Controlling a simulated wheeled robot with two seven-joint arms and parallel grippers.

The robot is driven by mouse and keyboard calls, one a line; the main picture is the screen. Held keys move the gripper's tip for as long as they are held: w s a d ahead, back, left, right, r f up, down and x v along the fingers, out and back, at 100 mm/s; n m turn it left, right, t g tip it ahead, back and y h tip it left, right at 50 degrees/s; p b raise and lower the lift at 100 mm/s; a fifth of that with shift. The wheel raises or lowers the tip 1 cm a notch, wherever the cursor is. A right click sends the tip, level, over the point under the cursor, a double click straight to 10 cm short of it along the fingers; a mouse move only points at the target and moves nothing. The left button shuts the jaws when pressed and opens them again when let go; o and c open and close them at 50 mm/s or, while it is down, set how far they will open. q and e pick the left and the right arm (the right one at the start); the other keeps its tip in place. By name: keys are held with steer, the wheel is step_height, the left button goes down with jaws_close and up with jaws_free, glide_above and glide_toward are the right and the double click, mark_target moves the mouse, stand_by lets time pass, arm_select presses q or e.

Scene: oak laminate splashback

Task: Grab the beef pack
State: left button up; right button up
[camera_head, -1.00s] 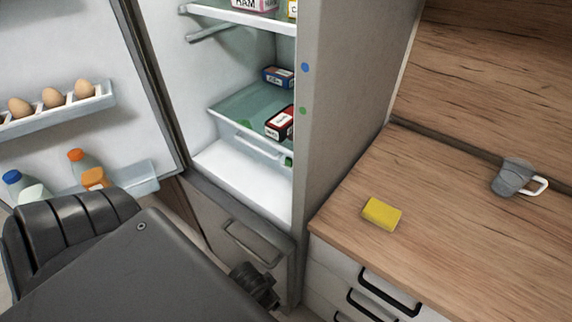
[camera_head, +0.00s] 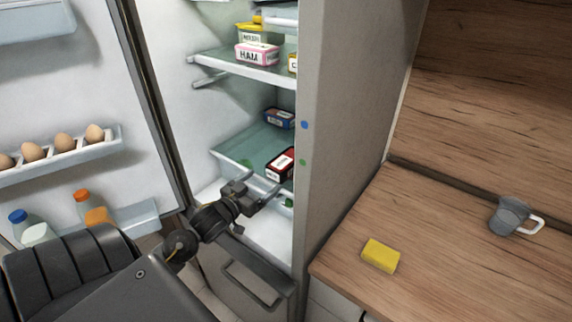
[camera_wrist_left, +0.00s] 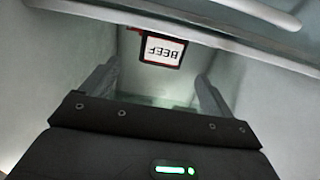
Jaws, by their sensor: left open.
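The beef pack (camera_wrist_left: 162,50) shows in the left wrist view as a dark-edged box with red and a white BEEF label, upside down in the picture. In the head view a black and red pack (camera_head: 280,164), which looks like the same one, lies on the lower glass shelf near the fridge's right wall. My left gripper (camera_head: 262,184) is open and empty, inside the fridge opening just below and in front of that pack. In the wrist view its two fingers stand apart on either side, with the pack beyond them. My right gripper is not in view.
A blue pack (camera_head: 279,118) sits farther back on the same glass shelf (camera_head: 235,148). A ham pack (camera_head: 257,53) and a yellow-lidded tub stand on the shelf above. The open door (camera_head: 90,90) is left, the fridge side wall (camera_head: 345,130) right. A yellow sponge (camera_head: 380,256) lies on the counter.

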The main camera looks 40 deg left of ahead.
mark_target(282, 162)
arm_select(q)
steer(key=w, duration=0.2)
steer(key=w+r+p, duration=0.1)
steer(key=w, duration=0.2)
steer(key=shift+a, duration=0.2)
steer(key=shift+w+f+p, duration=0.1)
steer(key=shift+w+p, duration=0.2)
steer(key=shift+w, duration=0.15)
steer(key=shift+w+r+p, duration=0.2)
steer(key=shift+p, duration=0.1)
steer(key=w+p, duration=0.2)
steer(key=w, duration=0.1)
steer(key=shift+w+f, duration=0.1)
steer(key=shift+w, duration=0.25)
steer(key=shift+w+f, duration=0.2)
steer(key=shift+w, duration=0.35)
steer(key=shift+s, duration=0.15)
steer(key=shift+c, duration=0.9)
steer(key=shift+a+r, duration=0.1)
steer(key=c, duration=1.2)
